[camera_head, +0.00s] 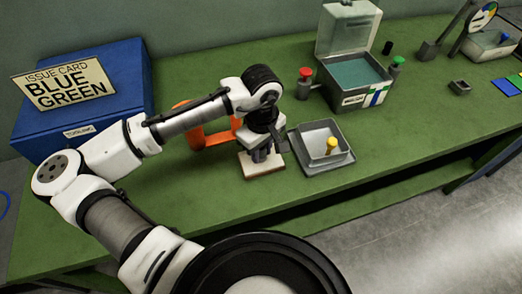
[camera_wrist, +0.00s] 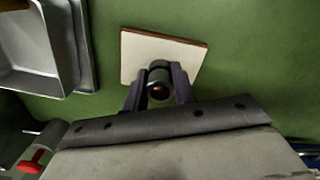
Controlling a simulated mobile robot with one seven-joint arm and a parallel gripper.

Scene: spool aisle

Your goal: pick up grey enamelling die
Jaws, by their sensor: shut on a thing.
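My gripper (camera_head: 260,156) points down over a white tile with a brown edge (camera_head: 263,171) on the green bench. In the wrist view my gripper (camera_wrist: 160,82) has its two dark fingers shut on a small dark grey cylinder (camera_wrist: 158,90), seemingly the grey enamelling die, with a reddish spot on its near end. The tile (camera_wrist: 140,55) lies behind it in that view. Whether the die touches the tile I cannot tell. In the head view the fingers mostly hide the die.
A grey tray (camera_head: 345,160) with a yellow-topped piece (camera_head: 331,146) stands just right of my gripper. An orange object (camera_head: 222,139) is behind my arm. A blue box (camera_head: 125,85) with an issue card is at left. An open grey box (camera_head: 350,97) stands behind, beside red-topped (camera_head: 304,78) and green-topped (camera_head: 397,65) pieces.

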